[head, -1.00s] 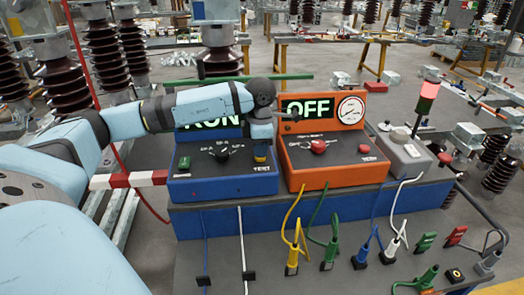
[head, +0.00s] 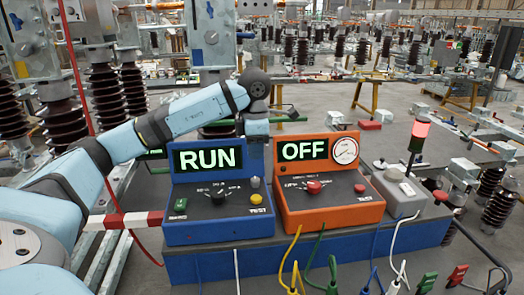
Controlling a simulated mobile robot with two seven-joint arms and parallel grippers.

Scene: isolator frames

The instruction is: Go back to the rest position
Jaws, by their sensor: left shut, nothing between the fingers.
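My left arm comes in from the left and reaches over the blue test box (head: 219,226), which shows RUN on its green-lit screen. My left gripper (head: 290,114) is small and dark, at the top between the two boxes, above the panels. It is shut and empty, and appears clear of the boxes. The orange test box (head: 330,213) shows OFF and carries a round gauge (head: 345,150) and a red knob (head: 313,187). The blue box has a black selector knob (head: 218,196) and a yellow button (head: 255,182). My right gripper is not in view.
A grey box (head: 398,194) with a red button stands right of the orange box, near a lit red signal lamp (head: 419,131). Coloured cables hang at the front. A red-and-white bar (head: 125,220) lies at the left. Insulator columns (head: 108,100) stand behind my arm.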

